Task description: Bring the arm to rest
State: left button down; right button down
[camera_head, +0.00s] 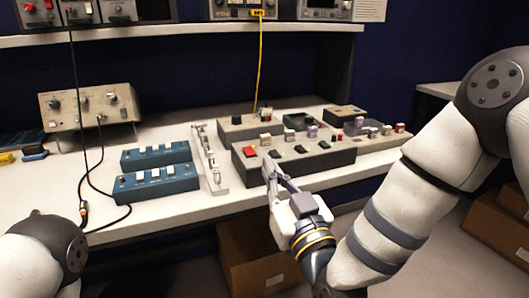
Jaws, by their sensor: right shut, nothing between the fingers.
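My right arm (400,205) comes in from the right, bent at the elbow. Its right gripper (270,167) is shut and empty. Only a rounded white and dark part of my left arm (45,250) shows at the lower left. My left gripper is out of view.
The white bench (150,215) carries two blue switch boxes (155,182), a clear strip of small parts (208,160) and a beige instrument (90,108). Dark cables hang at the left. A shelf (190,33) with instruments runs above. Cardboard boxes (255,260) stand below.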

jog(key=shift+s+d+f, duration=0.1)
jog(key=shift+s+f, duration=0.05)
jog(key=shift+s, duration=0.15)
jog(key=s+d+f+g+h, duration=0.1)
jog(key=s+d+f+g, duration=0.25)
jog(key=s+f, duration=0.4)
jog(key=s+d+f+m+g+h, duration=0.15)
jog(key=s+f+g, duration=0.3)
jog(key=f, duration=0.65)
jog(key=s+d+f+g+h, duration=0.1)
jog(key=s+d+f+g, duration=0.3)
jog(key=f, duration=0.5)
pick_arm(q)
jog(key=shift+w+r+t+p, duration=0.4)
jog(key=shift+w+r+p, duration=0.4)
jog(key=shift+w+r, duration=0.2)
pick_arm(e)
jog(key=s+d+f+g+h, duration=0.1)
jog(key=s+d+f+g, duration=0.1)
jog(key=s, duration=0.7)
jog(key=s+d+f+m+g+h, duration=0.1)
jog(key=s+d+g, duration=0.3)
jog(key=s, duration=0.6)
jog(key=s+d+f+m+g+h, duration=0.1)
jog(key=s+g, duration=0.3)
jog(key=s, duration=0.5)
jog(key=shift+s+d+f, duration=0.3)
jog(key=shift+d+f, duration=0.55)
jog(key=shift+d, duration=0.05)
jog(key=shift+m, duration=0.25)
